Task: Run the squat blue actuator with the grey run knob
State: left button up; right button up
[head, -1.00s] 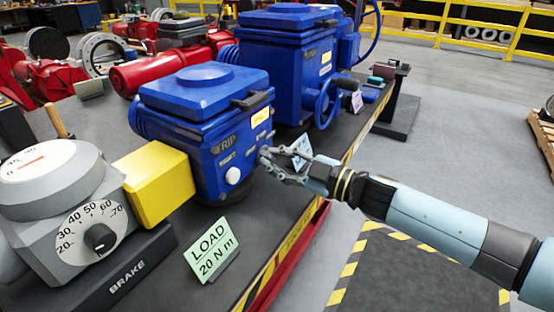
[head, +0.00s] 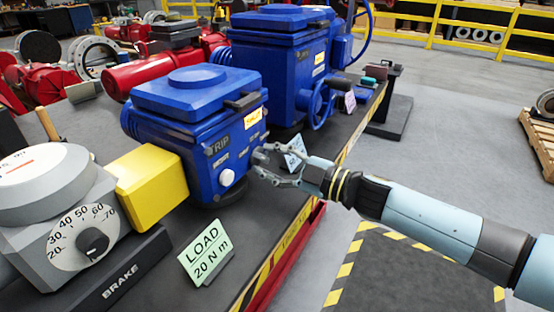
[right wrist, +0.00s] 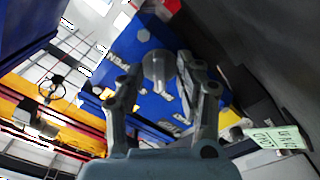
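The squat blue actuator (head: 192,95) stands on the dark bench in the head view, with a yellow label (head: 253,118), the word TRIP and a white button (head: 227,178) on its front. My right gripper (head: 255,162) is at the right part of that front, fingers spread apart. In the right wrist view a grey knob (right wrist: 157,70) on the blue face lies between the fingers of my right gripper (right wrist: 160,78); I cannot tell whether they touch it. In the head view the knob is not clear behind the fingers. My left gripper is not in view.
A yellow block (head: 148,190) joins the actuator to a grey brake unit (head: 75,232) with a dial. A green LOAD 20 N m card (head: 205,252) stands in front. A bigger blue actuator (head: 275,65) with a handwheel stands behind. The floor at right is mostly clear.

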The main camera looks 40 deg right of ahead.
jog(key=v, duration=1.2)
jog(key=s+d+f+m+g+h+b, duration=0.1)
jog(key=s+f+m+g+h+b, duration=0.25)
jog(key=f, duration=1.25)
jog(key=s+d+f+m+g+h+b, duration=0.15)
jog(key=s+f+m+h, duration=0.35)
jog(key=f, duration=1)
jog(key=s+a+f+m+g, duration=0.2)
jog(key=s+f+g, duration=0.3)
jog(key=s, duration=0.8)
jog(key=s+a+f+m+g, duration=0.2)
jog(key=s+a+f+g, duration=0.3)
jog(key=s+f, duration=0.7)
jog(key=shift+s+f+m+g+y, duration=0.25)
jog(key=shift+s+m+g+y, duration=0.15)
jog(key=shift+s, duration=0.6)
